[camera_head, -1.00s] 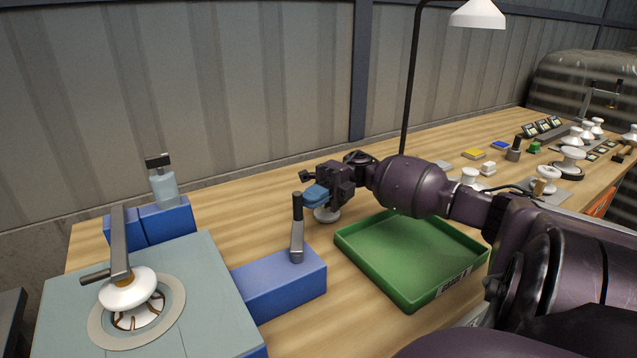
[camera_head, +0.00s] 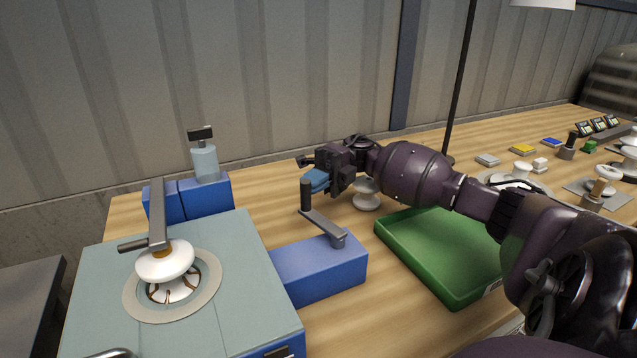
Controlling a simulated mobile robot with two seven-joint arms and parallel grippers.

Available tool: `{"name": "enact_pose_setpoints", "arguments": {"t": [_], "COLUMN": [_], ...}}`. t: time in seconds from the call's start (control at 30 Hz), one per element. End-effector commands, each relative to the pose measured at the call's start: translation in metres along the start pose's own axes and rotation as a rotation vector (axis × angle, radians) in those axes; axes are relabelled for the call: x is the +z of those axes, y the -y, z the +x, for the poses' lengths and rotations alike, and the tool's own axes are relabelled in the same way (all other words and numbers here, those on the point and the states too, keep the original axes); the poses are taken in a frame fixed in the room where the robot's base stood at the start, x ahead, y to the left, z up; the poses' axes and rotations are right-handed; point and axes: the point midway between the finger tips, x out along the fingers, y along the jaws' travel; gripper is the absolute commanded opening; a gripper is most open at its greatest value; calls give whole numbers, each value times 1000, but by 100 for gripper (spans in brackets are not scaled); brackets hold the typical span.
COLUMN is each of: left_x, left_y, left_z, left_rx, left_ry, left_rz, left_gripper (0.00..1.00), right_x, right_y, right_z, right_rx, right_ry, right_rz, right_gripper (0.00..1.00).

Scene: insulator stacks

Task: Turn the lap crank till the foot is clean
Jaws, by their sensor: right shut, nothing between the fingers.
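The lap crank is a grey arm (camera_head: 322,225) on a blue block (camera_head: 325,270), with a dark upright handle (camera_head: 306,196) at its far left end. My right gripper (camera_head: 312,179) has blue fingers; it is shut and empty, right beside the top of the handle. I cannot tell whether they touch. A white insulator (camera_head: 165,264) sits in the round opening of the pale lap table (camera_head: 230,310), under a grey clamp arm (camera_head: 158,215). Its lower part, the foot (camera_head: 172,290), shows brown streaks inside the grey ring (camera_head: 208,290). My left gripper is out of view.
A green tray (camera_head: 445,290) lies right of the crank block, under my right arm. A white insulator (camera_head: 366,199) stands behind the gripper. A bottle (camera_head: 204,162) stands on blue blocks at the back left. More parts crowd the bench's right end.

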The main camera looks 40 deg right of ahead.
Motion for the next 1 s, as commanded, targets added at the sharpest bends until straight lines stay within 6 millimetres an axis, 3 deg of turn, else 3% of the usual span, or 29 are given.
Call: {"name": "enact_pose_setpoints", "arguments": {"t": [0.77,1.0], "left_x": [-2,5], "left_y": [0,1], "left_z": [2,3], "left_rx": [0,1], "left_ry": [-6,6], "left_rz": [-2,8], "left_gripper": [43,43], "right_x": [3,4], "right_y": [-1,0], "right_z": [6,-17], "right_rx": [-1,-3], "right_ry": [2,6], "right_rz": [-2,0], "right_gripper": [0,0]}}
